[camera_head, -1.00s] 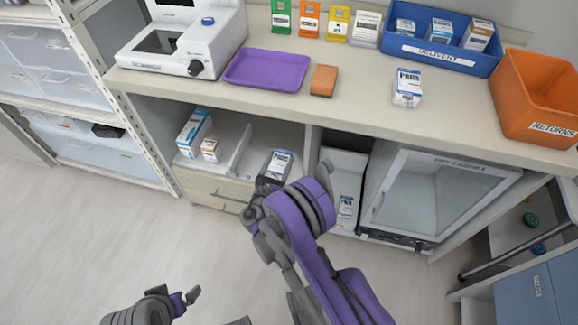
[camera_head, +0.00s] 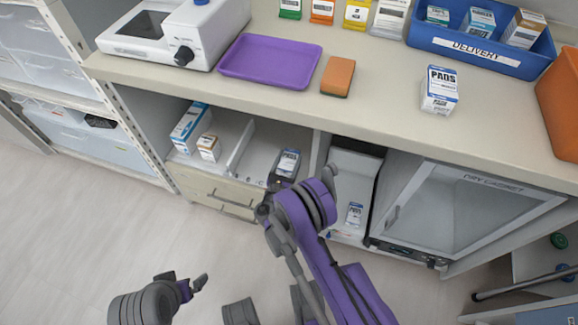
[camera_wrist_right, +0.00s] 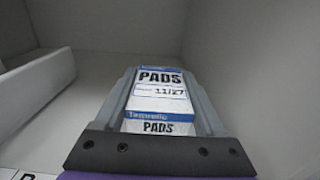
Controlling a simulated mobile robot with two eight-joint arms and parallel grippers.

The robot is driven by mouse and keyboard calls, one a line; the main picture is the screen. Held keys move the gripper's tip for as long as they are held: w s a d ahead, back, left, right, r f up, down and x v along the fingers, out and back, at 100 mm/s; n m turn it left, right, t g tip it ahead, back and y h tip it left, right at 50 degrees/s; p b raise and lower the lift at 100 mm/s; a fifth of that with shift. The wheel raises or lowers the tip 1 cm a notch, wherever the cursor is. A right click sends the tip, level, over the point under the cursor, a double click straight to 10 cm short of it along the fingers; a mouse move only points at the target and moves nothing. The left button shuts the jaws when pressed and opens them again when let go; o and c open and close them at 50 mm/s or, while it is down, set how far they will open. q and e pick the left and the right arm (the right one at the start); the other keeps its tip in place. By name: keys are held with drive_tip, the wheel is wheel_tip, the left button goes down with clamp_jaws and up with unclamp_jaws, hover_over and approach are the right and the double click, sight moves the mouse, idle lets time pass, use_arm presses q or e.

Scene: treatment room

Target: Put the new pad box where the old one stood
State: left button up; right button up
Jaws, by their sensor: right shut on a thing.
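My right gripper (camera_wrist_right: 160,100) is shut on a white and blue pad box (camera_wrist_right: 160,92), marked PADS and 11/27. In the head view this box (camera_head: 288,162) is inside the open compartment under the counter, right of a white divider (camera_head: 240,146). I cannot tell whether it touches the shelf. Another pad box (camera_head: 440,90) stands on the counter, right of the orange sponge. My left gripper (camera_head: 193,287) is low in the head view, away from the boxes; its jaw opening is unclear.
A blue and white box (camera_head: 190,127) and a small brown and white box (camera_head: 208,148) stand left of the divider, which also shows in the wrist view (camera_wrist_right: 38,88). A small box (camera_head: 354,215) stands in the right bay beside the dry cabinet (camera_head: 460,210). The counter edge overhangs.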

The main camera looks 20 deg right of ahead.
sight(289, 165)
drive_tip(key=shift+f+b, duration=0.5)
drive_tip(key=shift+f, duration=1.4)
drive_tip(key=shift+f, duration=0.15)
drive_tip(key=o, duration=1.4)
drive_tip(key=shift+s, duration=0.1)
